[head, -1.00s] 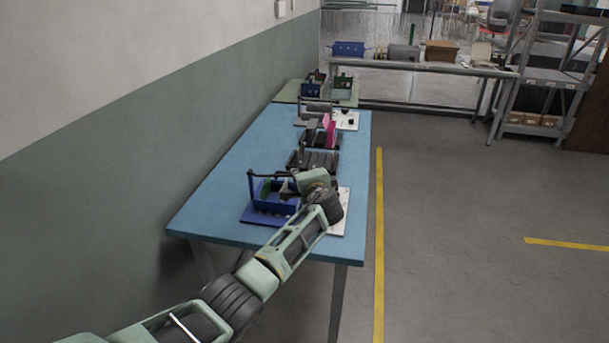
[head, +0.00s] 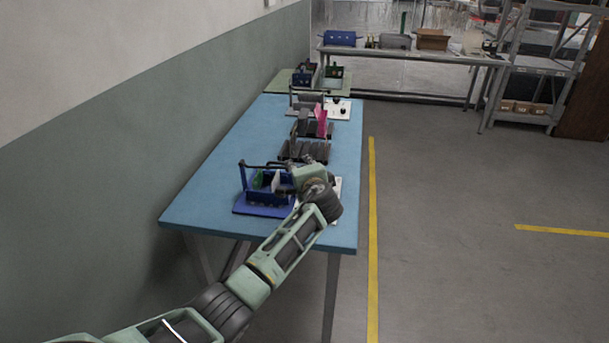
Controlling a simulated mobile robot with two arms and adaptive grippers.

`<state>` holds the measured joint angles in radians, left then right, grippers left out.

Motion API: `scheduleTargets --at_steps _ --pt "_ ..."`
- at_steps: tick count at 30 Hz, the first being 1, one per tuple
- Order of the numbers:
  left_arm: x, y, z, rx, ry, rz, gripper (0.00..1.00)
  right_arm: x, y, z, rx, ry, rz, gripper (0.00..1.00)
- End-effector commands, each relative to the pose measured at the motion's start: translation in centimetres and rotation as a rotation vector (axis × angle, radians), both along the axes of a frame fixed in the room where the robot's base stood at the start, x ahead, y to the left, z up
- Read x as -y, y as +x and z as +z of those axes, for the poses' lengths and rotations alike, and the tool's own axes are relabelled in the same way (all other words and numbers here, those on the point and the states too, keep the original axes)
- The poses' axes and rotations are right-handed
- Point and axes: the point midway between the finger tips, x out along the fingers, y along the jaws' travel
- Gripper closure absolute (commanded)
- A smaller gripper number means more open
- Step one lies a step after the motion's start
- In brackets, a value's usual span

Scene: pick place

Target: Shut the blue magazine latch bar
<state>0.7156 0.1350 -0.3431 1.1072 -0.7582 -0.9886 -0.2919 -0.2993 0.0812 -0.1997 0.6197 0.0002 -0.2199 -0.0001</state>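The blue magazine (head: 266,197) is a small open box on a blue base plate at the near end of the blue table. A dark latch bar (head: 262,163) runs above the box from a post at its left; its right end meets my arm in the picture. Green and pale pieces stand inside the box. My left arm reaches in from the lower left, and its wrist is at the magazine's right side. My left gripper (head: 287,180) is by the box's right end, too small and partly hidden to tell if it touches the bar. My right gripper is not in view.
The blue table (head: 215,175) is bare along its left side. Behind the magazine stand dark grooved blocks (head: 304,151), a pink piece (head: 321,118) and a white plate with dark knobs (head: 337,110). A wall runs along the left; open floor lies right.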

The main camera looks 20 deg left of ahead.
Motion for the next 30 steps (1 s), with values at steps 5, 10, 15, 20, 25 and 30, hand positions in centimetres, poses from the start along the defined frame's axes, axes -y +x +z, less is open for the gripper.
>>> scheduleTargets --at_steps 5,10,15,20,25,30 --pt "1.6 -1.8 0.6 0.001 -0.003 -0.003 0.7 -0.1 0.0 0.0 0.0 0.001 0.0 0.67" --pt "2.5 -3.0 1.0 0.001 -0.003 -0.004 0.7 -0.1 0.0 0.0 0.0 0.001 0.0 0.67" --pt "2.8 -3.5 1.2 0.0 -0.004 -0.003 0.7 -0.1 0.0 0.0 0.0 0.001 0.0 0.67" --pt "2.8 -3.5 1.2 -0.001 -0.003 -0.003 0.7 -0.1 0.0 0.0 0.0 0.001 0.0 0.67" --pt "2.8 -3.5 1.2 0.0 -0.002 -0.003 0.7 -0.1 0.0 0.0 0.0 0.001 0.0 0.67" --pt "2.8 -3.5 1.2 0.0 -0.002 -0.003 0.7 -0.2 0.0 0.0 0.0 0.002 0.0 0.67"
